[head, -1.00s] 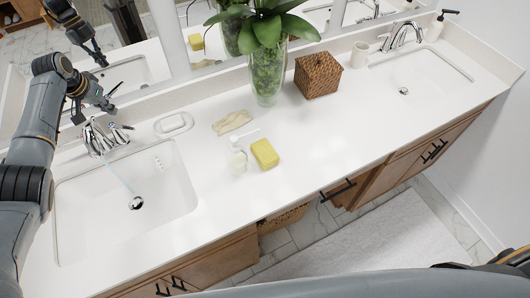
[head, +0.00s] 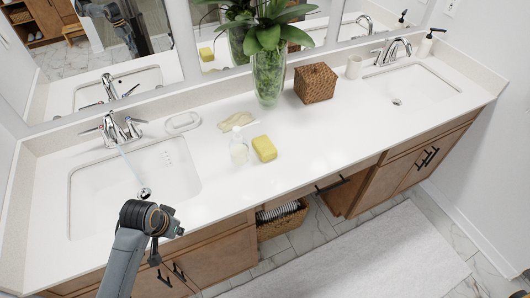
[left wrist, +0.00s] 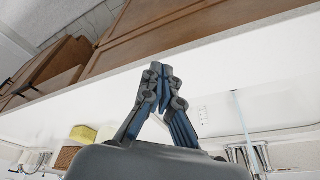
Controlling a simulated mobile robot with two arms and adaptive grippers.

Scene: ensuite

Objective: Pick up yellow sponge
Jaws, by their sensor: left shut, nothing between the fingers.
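The yellow sponge (head: 264,148) lies on the white counter between the two sinks, beside a clear bottle (head: 239,147). It also shows in the left wrist view (left wrist: 83,133), at the lower left. My left gripper (head: 155,256) is near the front edge of the counter, in front of the left sink and well to the left of the sponge. Its fingers (left wrist: 160,72) are shut with nothing between them in the left wrist view. My right gripper does not show.
The left sink (head: 90,200) has a running faucet (head: 122,128). A soap dish (head: 182,122), a beige cloth (head: 236,121), a glass vase with a plant (head: 268,78) and a woven box (head: 315,84) stand behind the sponge. The counter right of the sponge is clear.

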